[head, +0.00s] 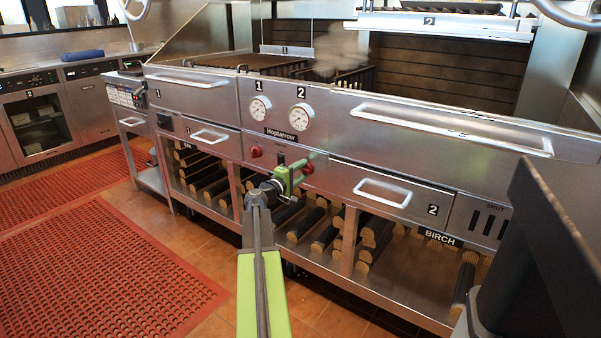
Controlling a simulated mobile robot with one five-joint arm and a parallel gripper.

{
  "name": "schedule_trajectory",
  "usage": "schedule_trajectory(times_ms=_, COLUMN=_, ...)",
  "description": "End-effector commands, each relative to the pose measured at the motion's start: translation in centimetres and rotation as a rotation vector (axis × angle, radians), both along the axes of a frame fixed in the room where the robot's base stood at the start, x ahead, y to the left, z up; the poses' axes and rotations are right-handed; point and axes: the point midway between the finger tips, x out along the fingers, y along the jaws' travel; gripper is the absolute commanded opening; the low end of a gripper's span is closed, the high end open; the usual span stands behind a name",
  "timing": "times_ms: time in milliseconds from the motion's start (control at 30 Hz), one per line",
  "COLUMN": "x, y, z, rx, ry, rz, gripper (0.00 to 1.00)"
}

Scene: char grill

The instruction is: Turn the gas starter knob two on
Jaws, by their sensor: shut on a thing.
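The grill front carries two small red knobs below the Hoptarrow plate. The left red knob (256,152) stands free. The right red knob (308,168), below the gauge marked 2 (300,117), is gas starter knob two. My green gripper (301,169) is at this right knob, reaching it from the left and front, and is shut on it. The fingers partly cover the knob, so its turned angle cannot be told.
A drawer handle (383,192) sticks out just right of the knob, and a long lid handle (450,128) runs above it. Logs (307,225) lie on the shelf below. A dark panel (545,260) fills the right foreground. Red mats (100,265) cover the left floor.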

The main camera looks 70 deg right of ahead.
Motion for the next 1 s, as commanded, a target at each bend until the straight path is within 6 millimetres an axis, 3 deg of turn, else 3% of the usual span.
schedule_trajectory(times_ms=500, x=0.09, y=-0.12, z=0.1, rx=0.003, ry=0.022, rz=0.003, gripper=0.02)
schedule_trajectory(times_ms=533, x=0.09, y=-0.12, z=0.1, rx=0.003, ry=0.022, rz=0.003, gripper=0.45)
schedule_trajectory(times_ms=600, x=0.08, y=-0.1, z=0.08, rx=0.003, ry=0.021, rz=0.002, gripper=0.54)
schedule_trajectory(times_ms=667, x=0.07, y=-0.08, z=0.07, rx=0.003, ry=0.02, rz=0.002, gripper=0.62)
schedule_trajectory(times_ms=1000, x=0.13, y=0.29, z=0.02, rx=0.004, ry=0.019, rz=0.002, gripper=0.63)
